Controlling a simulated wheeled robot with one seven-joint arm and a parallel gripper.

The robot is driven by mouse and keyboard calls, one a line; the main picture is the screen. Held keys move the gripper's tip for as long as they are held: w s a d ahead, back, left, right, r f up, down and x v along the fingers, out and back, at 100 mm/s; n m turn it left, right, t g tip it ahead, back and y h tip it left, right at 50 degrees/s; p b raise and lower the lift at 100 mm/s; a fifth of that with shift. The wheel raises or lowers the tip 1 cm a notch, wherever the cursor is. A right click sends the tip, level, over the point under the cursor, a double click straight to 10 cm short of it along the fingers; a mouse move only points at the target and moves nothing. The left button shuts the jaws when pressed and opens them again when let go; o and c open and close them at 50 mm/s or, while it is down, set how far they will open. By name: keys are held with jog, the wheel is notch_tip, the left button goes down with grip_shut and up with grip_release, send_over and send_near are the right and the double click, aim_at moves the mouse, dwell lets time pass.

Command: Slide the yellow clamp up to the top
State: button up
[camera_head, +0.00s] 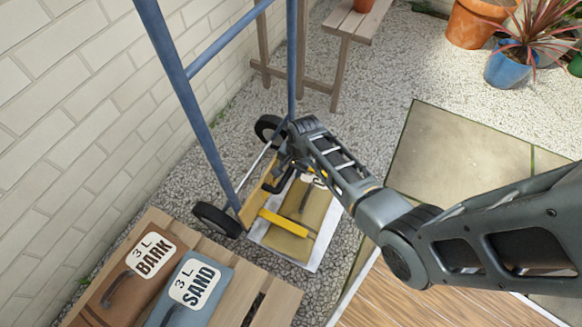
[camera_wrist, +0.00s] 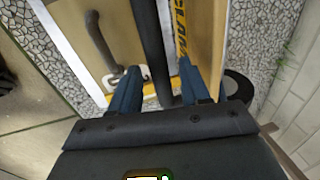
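A blue-framed hand truck (camera_head: 292,60) leans by the wall, with a wooden board (camera_head: 248,208) low between its wheels. A yellow bar (camera_head: 283,222) reaches from it across a tan bag (camera_head: 300,238). In the wrist view, a yellow strip (camera_wrist: 180,28) with partly hidden lettering that looks like part of "CLAMP" runs beside a dark bar (camera_wrist: 150,45). My gripper (camera_wrist: 158,72) has its two blue fingers apart, one on each side of the dark bar. I cannot tell whether they touch it. In the head view, my wrist hides the fingers.
A bark bag (camera_head: 140,270) and a sand bag (camera_head: 195,290) lie on a slatted wooden bench (camera_head: 270,305) in front. A wooden stand (camera_head: 345,30) is behind the truck. A brick wall (camera_head: 80,100) bounds the left.

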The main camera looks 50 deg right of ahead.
grip_shut()
dwell(0.5)
